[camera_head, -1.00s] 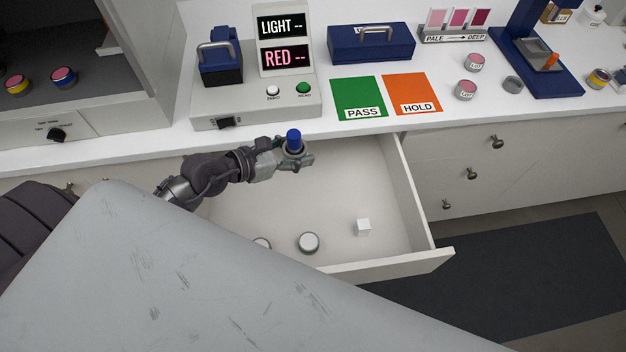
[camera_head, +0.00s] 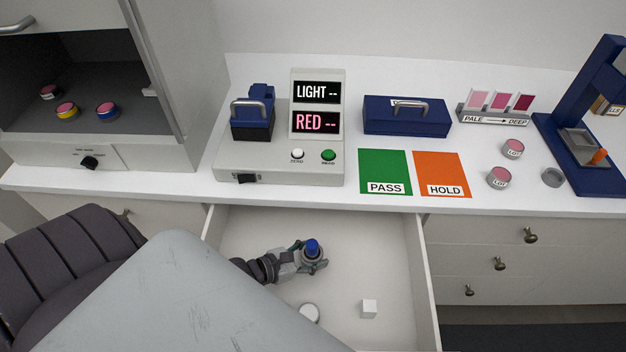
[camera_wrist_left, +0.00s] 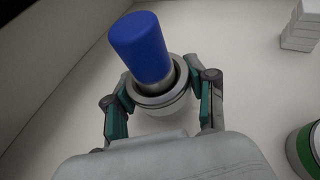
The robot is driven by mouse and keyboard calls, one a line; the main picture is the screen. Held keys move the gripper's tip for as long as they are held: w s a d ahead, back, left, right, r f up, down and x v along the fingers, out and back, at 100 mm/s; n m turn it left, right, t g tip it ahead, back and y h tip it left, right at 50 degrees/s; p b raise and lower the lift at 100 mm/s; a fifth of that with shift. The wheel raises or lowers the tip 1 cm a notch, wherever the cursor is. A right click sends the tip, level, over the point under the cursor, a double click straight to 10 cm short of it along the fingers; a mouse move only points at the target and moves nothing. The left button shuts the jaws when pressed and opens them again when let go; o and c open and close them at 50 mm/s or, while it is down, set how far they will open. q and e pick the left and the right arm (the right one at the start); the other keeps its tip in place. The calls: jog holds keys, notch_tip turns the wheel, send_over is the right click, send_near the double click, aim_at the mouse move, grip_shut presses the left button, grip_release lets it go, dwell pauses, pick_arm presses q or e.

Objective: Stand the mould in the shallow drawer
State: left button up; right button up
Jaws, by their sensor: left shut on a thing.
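The mould (camera_head: 313,246) is a pale, round cup with a grey metal rim and a blue cylinder standing up out of it. My left gripper (camera_head: 314,256) is shut on it, one finger on each side, and holds it about upright. In the left wrist view the mould (camera_wrist_left: 142,48) is between the two teal-padded fingers (camera_wrist_left: 158,100). The shallow drawer (camera_head: 262,226) is pulled open below the counter, and the mould is over its floor. I cannot tell whether the mould's base touches the floor. My right gripper is not in view.
In the drawer, a white block (camera_head: 369,309) and a white-topped round jar (camera_head: 309,313) lie toward the front. The drawer's right wall (camera_head: 420,275) stands to the right. The counter above holds the meter (camera_head: 280,165), a blue case (camera_head: 405,116) and green and orange mats.

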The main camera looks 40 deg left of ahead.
pick_arm(q)
jog(key=shift+f, duration=0.9)
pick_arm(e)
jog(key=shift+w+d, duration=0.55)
pick_arm(q)
jog(key=shift+f, duration=0.2)
jog(key=o, duration=1.3)
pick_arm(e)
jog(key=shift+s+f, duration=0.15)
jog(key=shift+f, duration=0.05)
